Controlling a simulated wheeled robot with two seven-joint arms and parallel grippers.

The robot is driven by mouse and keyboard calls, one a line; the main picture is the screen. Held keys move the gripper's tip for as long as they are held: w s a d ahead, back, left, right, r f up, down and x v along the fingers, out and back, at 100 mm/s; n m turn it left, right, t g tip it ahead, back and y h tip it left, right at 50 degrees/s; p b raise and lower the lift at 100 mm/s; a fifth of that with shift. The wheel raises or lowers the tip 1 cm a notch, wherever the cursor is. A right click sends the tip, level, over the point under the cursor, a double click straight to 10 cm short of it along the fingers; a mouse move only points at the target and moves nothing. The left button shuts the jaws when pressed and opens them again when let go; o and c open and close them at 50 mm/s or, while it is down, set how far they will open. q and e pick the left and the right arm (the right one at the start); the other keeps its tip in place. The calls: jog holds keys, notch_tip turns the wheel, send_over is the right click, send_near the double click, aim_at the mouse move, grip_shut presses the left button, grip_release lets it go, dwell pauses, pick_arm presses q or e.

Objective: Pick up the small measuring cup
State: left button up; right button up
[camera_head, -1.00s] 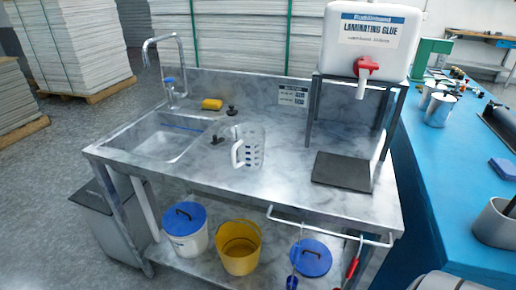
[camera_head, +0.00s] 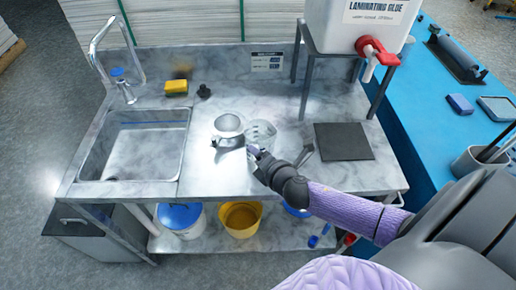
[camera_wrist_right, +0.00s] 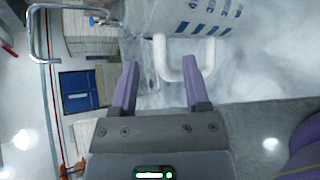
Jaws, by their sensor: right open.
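The measuring cup (camera_head: 262,131) stands on the grey marbled worktop (camera_head: 205,205) in the head view. It is clear, and its near side is partly hidden by my right gripper (camera_head: 257,153). In the right wrist view the cup (camera_wrist_right: 205,18) shows blue marks and a white U-shaped handle (camera_wrist_right: 161,55). My right gripper (camera_wrist_right: 160,72) is open there, its purple fingers pointing at the handle. One bar of the handle shows between the fingertips; the right fingertip overlaps the loop. I cannot tell whether they touch. My left gripper is not in view.
A round shiny item (camera_head: 228,122) and a dark fitting (camera_head: 224,142) lie left of the cup. The sink (camera_head: 138,145), yellow sponge (camera_head: 176,87) and black plug (camera_head: 204,91) are farther left. A dark mat (camera_head: 343,141) and glue tank (camera_head: 362,22) are right.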

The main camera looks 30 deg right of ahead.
jog(key=shift+x, duration=1.05)
grip_shut()
dwell(0.5)
